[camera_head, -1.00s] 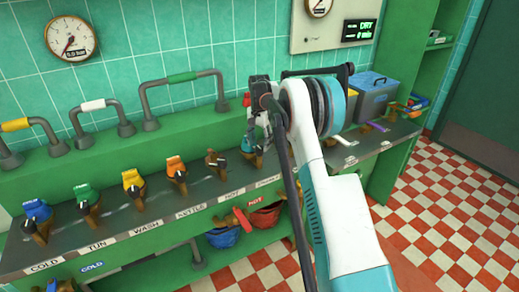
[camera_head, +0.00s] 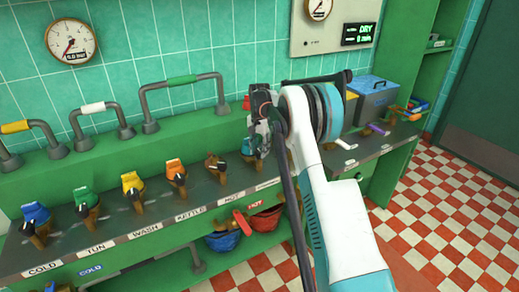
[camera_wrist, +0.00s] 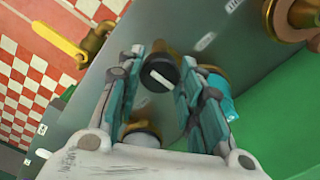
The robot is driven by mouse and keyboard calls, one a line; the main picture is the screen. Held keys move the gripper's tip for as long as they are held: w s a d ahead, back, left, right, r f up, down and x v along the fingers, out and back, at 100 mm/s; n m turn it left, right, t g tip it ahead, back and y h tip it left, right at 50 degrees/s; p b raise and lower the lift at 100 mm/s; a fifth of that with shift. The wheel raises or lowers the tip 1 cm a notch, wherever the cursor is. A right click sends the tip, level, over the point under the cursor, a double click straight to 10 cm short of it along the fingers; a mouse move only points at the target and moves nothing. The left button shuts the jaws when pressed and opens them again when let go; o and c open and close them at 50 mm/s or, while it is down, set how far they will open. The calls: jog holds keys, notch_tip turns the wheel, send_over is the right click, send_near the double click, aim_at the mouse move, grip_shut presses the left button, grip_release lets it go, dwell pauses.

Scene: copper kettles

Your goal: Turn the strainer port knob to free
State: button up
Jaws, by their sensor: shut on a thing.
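In the wrist view a round black knob (camera_wrist: 160,72) with a white bar across its face sits between the two fingers of my gripper (camera_wrist: 163,62), and the fingers are closed around it. In the head view my gripper (camera_head: 262,142) is down at the green bench, at the right end of the row of valves. The arm and fingers hide the knob there. I cannot read the label in front of it. A teal part (camera_wrist: 219,96) shows behind the right finger in the wrist view.
Valves with blue (camera_head: 36,213), green (camera_head: 86,198), yellow (camera_head: 132,182) and orange (camera_head: 174,168) handles stand left along the bench. Pipe handles (camera_head: 182,79) rise behind them. A yellow lever (camera_wrist: 58,43) shows in the wrist view.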

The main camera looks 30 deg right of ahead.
jog(key=shift+n, duration=0.3)
jog(key=n+p, duration=0.2)
jog(key=n, duration=0.2)
jog(key=shift+r, duration=0.1)
jog(key=n+p, duration=0.1)
jog(key=n, duration=0.4)
jog(key=shift+n, duration=0.3)
dwell(0.3)
jog(key=o, duration=1.1)
jog(key=shift+c, duration=0.2)
notch_tip(320, 180, up, 12)
